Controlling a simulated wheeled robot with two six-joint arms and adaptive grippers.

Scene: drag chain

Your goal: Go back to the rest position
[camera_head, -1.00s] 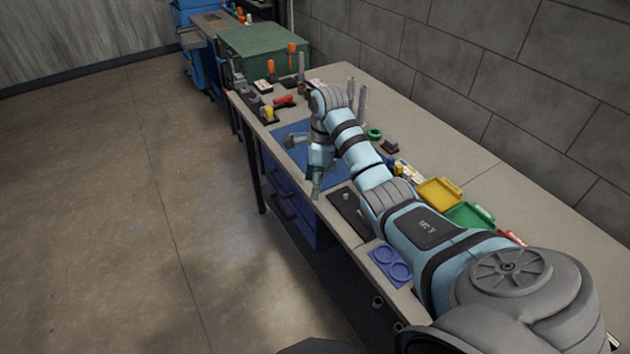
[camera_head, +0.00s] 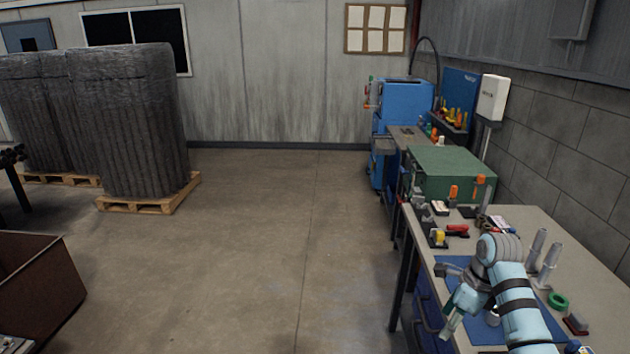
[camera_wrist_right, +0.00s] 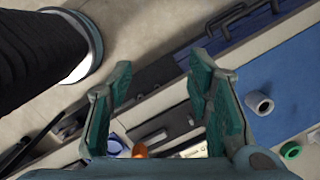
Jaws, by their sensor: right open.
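A green ring (camera_wrist_right: 291,150) lies near the lower right corner. My left gripper is in neither view.
The workbench (camera_head: 605,265) runs along the right wall. A green case (camera_head: 452,172), tools, upright grey cylinders (camera_head: 550,262) and a green ring (camera_head: 558,301) are near my right arm. Open floor (camera_head: 270,250) lies to the left, with wrapped pallets (camera_head: 130,120) and a brown bin (camera_head: 40,285).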

